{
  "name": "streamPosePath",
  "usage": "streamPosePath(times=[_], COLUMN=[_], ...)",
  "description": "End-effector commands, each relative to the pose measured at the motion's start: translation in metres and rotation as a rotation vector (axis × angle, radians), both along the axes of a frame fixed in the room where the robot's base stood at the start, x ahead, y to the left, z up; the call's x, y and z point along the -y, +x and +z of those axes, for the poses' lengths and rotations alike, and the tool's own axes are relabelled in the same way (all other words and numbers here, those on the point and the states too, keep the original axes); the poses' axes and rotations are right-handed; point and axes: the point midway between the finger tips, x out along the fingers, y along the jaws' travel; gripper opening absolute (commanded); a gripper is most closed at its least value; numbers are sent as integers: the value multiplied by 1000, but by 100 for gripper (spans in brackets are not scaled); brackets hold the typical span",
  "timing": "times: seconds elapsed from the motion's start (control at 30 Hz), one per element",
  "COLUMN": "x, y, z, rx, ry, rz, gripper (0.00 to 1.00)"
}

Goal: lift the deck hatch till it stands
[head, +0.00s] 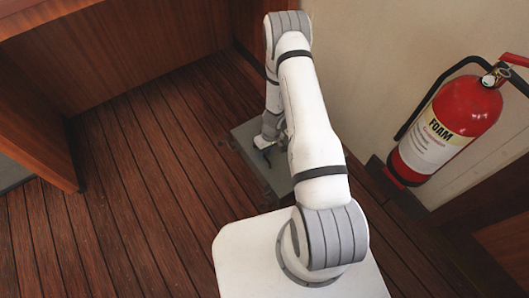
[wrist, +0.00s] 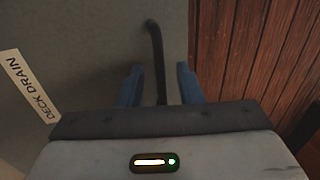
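The deck hatch (head: 276,181) is a grey plate lying flat in the wooden floor, partly hidden by my arm in the head view. In the wrist view the grey hatch (wrist: 90,45) fills the left and middle, with a white "DECK DRAIN" label (wrist: 29,87). A dark bar handle (wrist: 156,50) runs up from between my fingers and bends at its far end. My gripper (wrist: 159,84) has its two blue fingers apart, one on each side of the handle, with gaps on both sides. In the head view my gripper (head: 265,147) is low over the hatch.
A red foam fire extinguisher (head: 458,125) hangs on the pale wall to the right. A wooden cabinet (head: 110,50) stands at the back and left. The plank floor (head: 140,190) left of the hatch is clear. The wall is close on the hatch's right side.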

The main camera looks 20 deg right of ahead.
Motion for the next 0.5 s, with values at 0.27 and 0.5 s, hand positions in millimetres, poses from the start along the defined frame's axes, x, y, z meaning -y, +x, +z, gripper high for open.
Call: streamPosePath(times=[0.27,0.5], x=[0,0], y=[0,0], z=[0,0], rx=[0,0], ry=[0,0], rz=[1,1], gripper=[15,0])
